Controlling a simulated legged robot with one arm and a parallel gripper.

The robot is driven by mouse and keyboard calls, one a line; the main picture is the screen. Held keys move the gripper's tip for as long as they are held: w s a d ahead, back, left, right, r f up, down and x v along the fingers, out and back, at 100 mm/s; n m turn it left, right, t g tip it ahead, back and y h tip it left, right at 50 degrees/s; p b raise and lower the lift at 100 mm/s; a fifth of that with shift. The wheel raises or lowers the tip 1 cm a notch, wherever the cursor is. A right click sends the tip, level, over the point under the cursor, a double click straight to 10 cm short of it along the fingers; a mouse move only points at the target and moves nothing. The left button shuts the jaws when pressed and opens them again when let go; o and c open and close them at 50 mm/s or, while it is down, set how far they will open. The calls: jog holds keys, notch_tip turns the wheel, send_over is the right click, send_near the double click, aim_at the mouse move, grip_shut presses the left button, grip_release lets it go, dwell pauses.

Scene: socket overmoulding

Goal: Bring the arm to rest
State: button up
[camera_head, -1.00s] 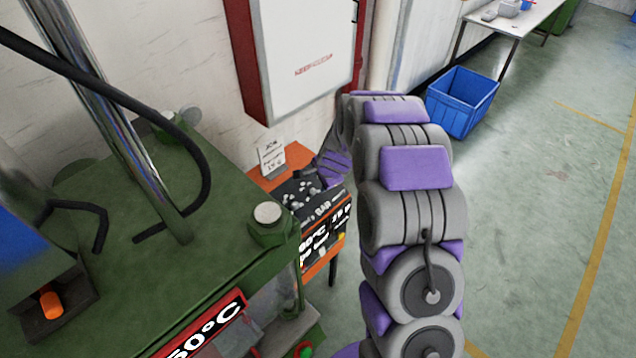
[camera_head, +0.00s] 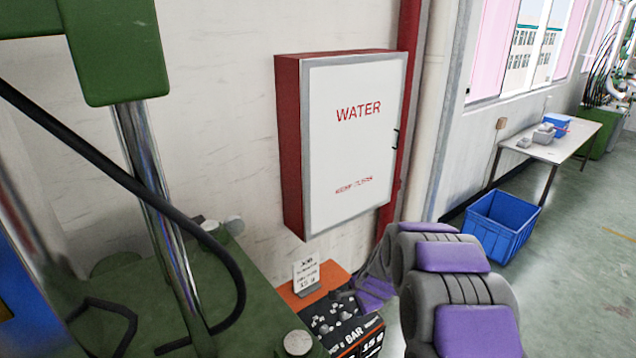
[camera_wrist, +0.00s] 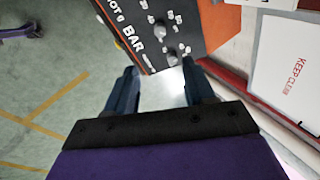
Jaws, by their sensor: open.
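My gripper (camera_wrist: 160,85) shows in the wrist view with its two dark blue fingers wide apart and nothing between them. Beyond the fingertips is an orange and black control box (camera_wrist: 150,30) with grey knobs and the word BAR. In the head view, my grey and purple arm reaches from the lower right toward that box (camera_head: 345,325). The purple wrist part is beside the box's right side, and the fingers are hidden there. I cannot tell whether the gripper touches the box.
A red and white WATER cabinet (camera_head: 350,140) hangs on the wall above the box. A small printed card (camera_head: 307,272) stands on the orange top. A green machine (camera_head: 190,285) is at left. A blue crate (camera_head: 500,225) and white table (camera_head: 560,145) stand at right, beside open floor.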

jog(key=s+a+r+n+g+b, duration=0.1)
jog(key=s+r+n+g+b, duration=0.2)
jog(key=s, duration=0.7)
jog(key=s+a+r+n+b, duration=0.2)
jog(key=s+n, duration=0.2)
jog(key=s, duration=0.6)
jog(key=s+a+r+n+g+b, duration=0.1)
jog(key=s+r+n+g+b, duration=0.2)
jog(key=s, duration=0.8)
jog(key=s+d+n+g+h+b, duration=0.1)
jog(key=s+n, duration=0.3)
jog(key=s, duration=1)
jog(key=shift+s+d+f+b, duration=0.15)
jog(key=shift+d+f+b, duration=0.3)
jog(key=shift+d+b, duration=0.35)
